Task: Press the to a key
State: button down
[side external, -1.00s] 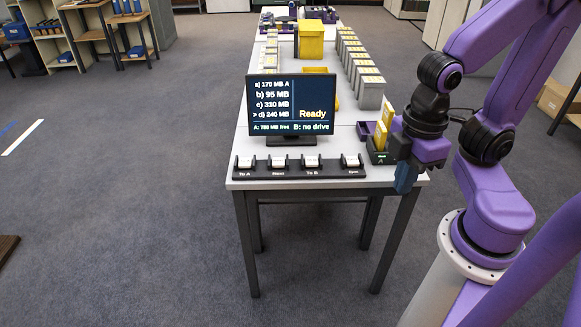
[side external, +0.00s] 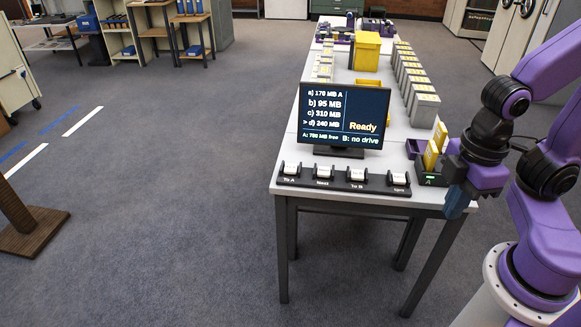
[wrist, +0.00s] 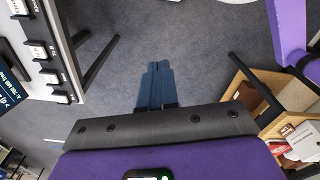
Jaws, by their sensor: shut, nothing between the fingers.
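The key strip (side external: 343,180) lies along the table's front edge, with white keys in a row. The To A key (side external: 290,170) is at its far left in the side view. Keys also show at the left of the wrist view, their labels too small to read surely. My gripper (side external: 457,206) is off the table's front right corner, right of the strip and apart from the keys. In the wrist view its blue fingers (wrist: 155,88) are together over the floor, with nothing between them. The screen (side external: 344,116) reads "Ready", with "> d) 240 MB" marked and "B: no drive".
A dark drive box (side external: 431,178) with a yellow cartridge (side external: 432,154) stands at the table's right, close behind my gripper, with a green "A". Grey boxes (side external: 418,90) line the table's right side. A yellow bin (side external: 367,52) is farther back. Open floor lies in front.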

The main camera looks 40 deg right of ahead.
jog(key=w+a+m, duration=0.1)
jog(key=w+a, duration=0.6)
jog(key=w, duration=0.5)
jog(key=m+t+y, duration=0.2)
jog(key=m, duration=0.1)
send_over(291, 167)
jog(key=s+d, duration=0.3)
notch_tip(291, 167, down, 9)
jog(key=shift+w+a+r, duration=0.15)
jog(key=shift+r, duration=0.05)
jog(key=x, duration=1.2)
jog(key=shift+f, duration=1.05)
